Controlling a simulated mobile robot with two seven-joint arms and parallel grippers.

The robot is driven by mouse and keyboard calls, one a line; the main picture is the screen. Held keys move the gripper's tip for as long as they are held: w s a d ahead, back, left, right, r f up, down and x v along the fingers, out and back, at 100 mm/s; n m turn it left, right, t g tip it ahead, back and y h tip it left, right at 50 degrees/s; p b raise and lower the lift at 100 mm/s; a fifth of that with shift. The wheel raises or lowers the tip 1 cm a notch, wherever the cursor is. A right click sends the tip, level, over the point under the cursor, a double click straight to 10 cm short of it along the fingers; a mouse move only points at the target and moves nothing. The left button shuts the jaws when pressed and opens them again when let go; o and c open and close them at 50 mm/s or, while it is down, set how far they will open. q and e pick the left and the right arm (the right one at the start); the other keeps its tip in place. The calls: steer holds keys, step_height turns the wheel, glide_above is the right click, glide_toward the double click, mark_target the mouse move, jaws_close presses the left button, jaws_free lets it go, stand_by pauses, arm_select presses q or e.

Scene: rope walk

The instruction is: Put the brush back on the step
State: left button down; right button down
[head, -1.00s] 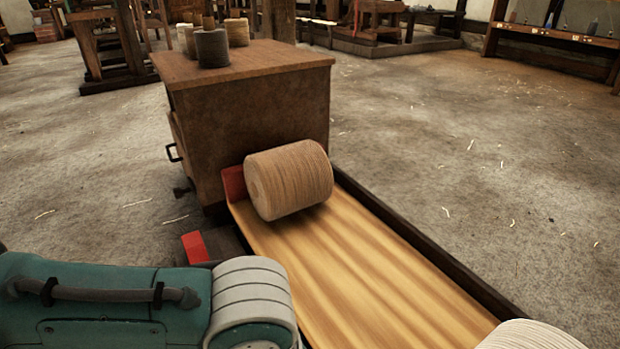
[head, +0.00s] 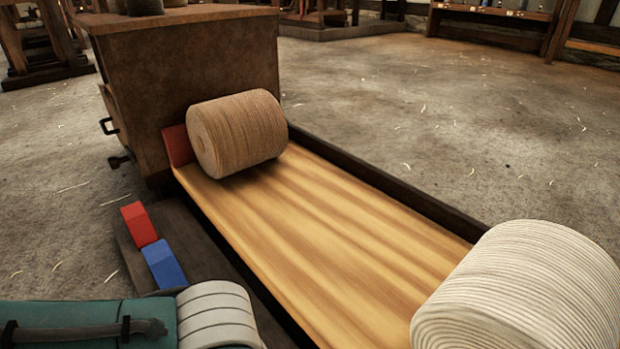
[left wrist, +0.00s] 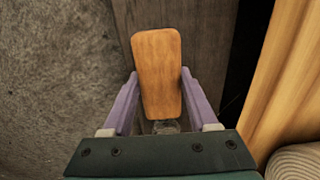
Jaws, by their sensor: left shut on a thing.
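The brush (left wrist: 157,55) shows in the left wrist view as an orange-brown wooden block with rounded corners. My left gripper (left wrist: 159,78) is shut on it, with one purple finger at each side. The brush's underside is hidden, so I cannot tell whether it touches anything below. Behind it in that view is a dark wooden board (left wrist: 205,40), which looks like the low step (head: 187,232) beside the sloping bed in the head view. There my left arm enters at the bottom left, with its gripper and the brush out of sight. My right gripper is in neither view.
On the step are a red block (head: 139,224) and a blue block (head: 164,264). The yellow sloping bed (head: 300,230) carries a tan roll (head: 240,133) and a white roll (head: 525,290). A wooden cabinet (head: 190,65) stands behind. Open floor (head: 430,120) lies at right.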

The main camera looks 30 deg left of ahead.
arm_select(q)
step_height(320, 180, down, 4)
steer(key=b, duration=0.3)
steer(key=shift+f+b, duration=0.2)
steer(key=shift+b, duration=0.15)
steer(key=shift+r, duration=0.2)
steer(key=shift+f, duration=0.2)
steer(key=shift+c, duration=0.9)
jaws_free()
step_height(320, 180, up, 12)
steer(key=p, duration=1)
steer(key=shift+r+p, duration=0.15)
steer(key=shift+p, duration=0.2)
steer(key=s+d+r+n+t+h, duration=0.1)
steer(key=s+d+r+n+h, duration=0.1)
steer(key=d+r+n, duration=0.5)
steer(key=s+a+r+n+t+y, duration=0.1)
steer(key=s+a+r+n+t, duration=0.1)
steer(key=a+r+n, duration=0.6)
steer(key=s+a+n, duration=0.1)
steer(key=a+n, duration=0.1)
steer(key=n, duration=0.3)
steer(key=shift+a+n+t+y, duration=0.3)
steer(key=shift+a+y, duration=0.05)
steer(key=shift+y, duration=0.05)
